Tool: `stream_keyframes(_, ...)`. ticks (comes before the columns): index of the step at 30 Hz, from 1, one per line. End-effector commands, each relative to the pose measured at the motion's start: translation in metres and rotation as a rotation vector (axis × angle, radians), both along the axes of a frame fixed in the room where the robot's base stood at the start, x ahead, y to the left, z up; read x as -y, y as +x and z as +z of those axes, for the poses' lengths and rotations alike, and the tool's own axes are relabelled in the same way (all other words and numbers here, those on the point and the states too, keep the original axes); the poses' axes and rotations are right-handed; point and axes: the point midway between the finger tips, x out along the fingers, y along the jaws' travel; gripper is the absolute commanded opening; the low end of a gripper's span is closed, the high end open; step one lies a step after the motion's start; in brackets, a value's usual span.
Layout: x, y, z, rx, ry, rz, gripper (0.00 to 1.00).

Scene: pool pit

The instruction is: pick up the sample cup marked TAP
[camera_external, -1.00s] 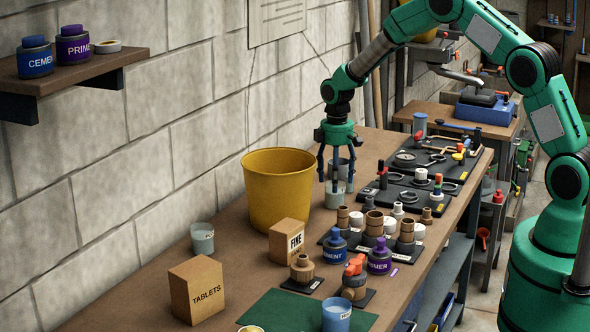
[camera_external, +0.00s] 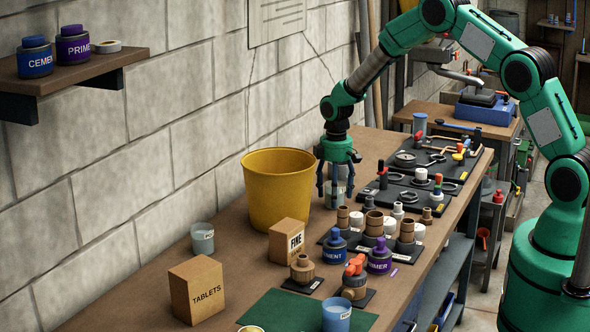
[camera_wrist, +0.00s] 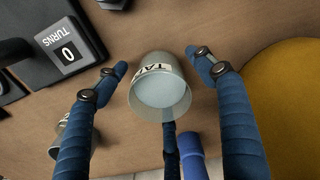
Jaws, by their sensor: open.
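The sample cup marked TAP (camera_wrist: 160,92) is a grey, translucent cup holding pale liquid, in the middle of the wrist view. Its label lies near the rim, upside down in the picture. My gripper (camera_wrist: 165,70) is open, with blue fingers on either side of the cup and gaps between. In the external view my gripper (camera_external: 337,192) points down over the bench beside the yellow bucket, and its fingers partly hide the cup there. A second grey cup (camera_wrist: 72,132) is partly hidden behind the left finger in the wrist view.
The yellow bucket (camera_external: 279,190) stands close to the left of my gripper. Black boards with parts (camera_external: 415,172) lie to the right, and fittings and bottles (camera_external: 375,240) stand in front. A cup (camera_external: 202,238) and the TABLETS box (camera_external: 197,290) are farther left.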

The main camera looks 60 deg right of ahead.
Motion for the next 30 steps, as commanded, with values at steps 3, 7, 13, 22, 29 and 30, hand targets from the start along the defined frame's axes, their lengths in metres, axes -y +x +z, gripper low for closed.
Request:
stream_keyframes(3, 0.0000, 0.0000, 0.0001, 0.000, 0.000, 0.000, 0.69)
stream_keyframes(7, 0.0000, 0.0000, 0.0001, 0.000, 0.000, 0.000, 0.69)
stream_keyframes(13, 0.0000, -0.0001, 0.0001, 0.000, 0.000, 0.000, 0.49)
stream_keyframes(22, 0.0001, 0.0003, 0.0004, 0.000, 0.000, 0.000, 0.16)
stream_keyframes(29, 0.0002, 0.0004, 0.0028, 0.001, -0.001, 0.000, 0.16)
stream_keyframes(30, 0.0001, 0.0005, 0.0043, 0.001, -0.001, 0.000, 0.16)
